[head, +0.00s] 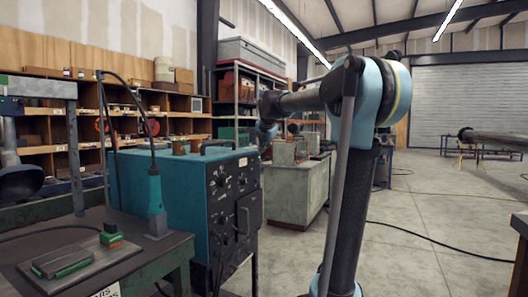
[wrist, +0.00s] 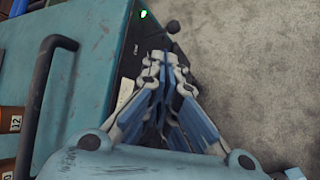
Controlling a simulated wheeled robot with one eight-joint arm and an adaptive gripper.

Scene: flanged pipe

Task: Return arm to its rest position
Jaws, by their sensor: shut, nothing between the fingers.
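My arm rises in the head view and bends left over the blue-teal machine cabinet (head: 190,185). Its far end shows small near the cabinet's right top edge, and the fingers cannot be made out there. In the wrist view my gripper (wrist: 168,62) is shut and empty, with its blue and grey finger links drawn together. It points down past the edge of the teal cabinet top (wrist: 95,90), with concrete floor to the right. Whether it touches the cabinet cannot be told.
A black handle (wrist: 45,105) stands on the cabinet top, with orange-brown containers (wrist: 10,120) beside it. A workbench (head: 150,255) with a blue upright tool (head: 155,205) is at left. A pipe (head: 495,138) lies on a stand at far right. Open floor (head: 440,220) is at right.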

